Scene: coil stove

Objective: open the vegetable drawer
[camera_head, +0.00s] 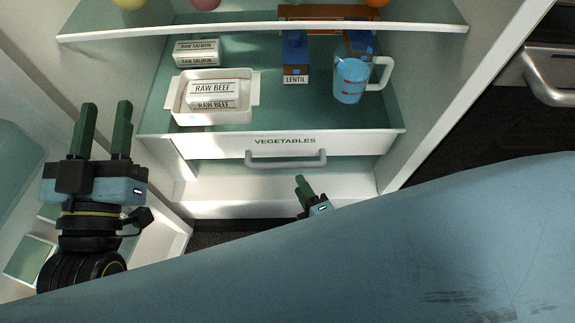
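The vegetable drawer (215,147) is a white front lettered "VEGETABLES" at the bottom of the open fridge. Its grey bar handle (286,161) runs across the middle of the front. The drawer looks shut. My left gripper (103,130) is at the left, apart from the drawer, with its two green fingers upright, spread and empty. My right gripper (304,190) is just below the right part of the handle and does not visibly touch it. Only its finger tips and a bit of its body show; the rest is hidden behind my large blue arm link, so its opening is unclear.
On the shelf above the drawer stand a raw beef tray (212,98), raw salmon packs (196,53), a lentil box (295,58) and a measuring jug (351,80) with blue liquid. The open fridge door (25,215) is at the left. An oven handle (546,82) is at the right.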

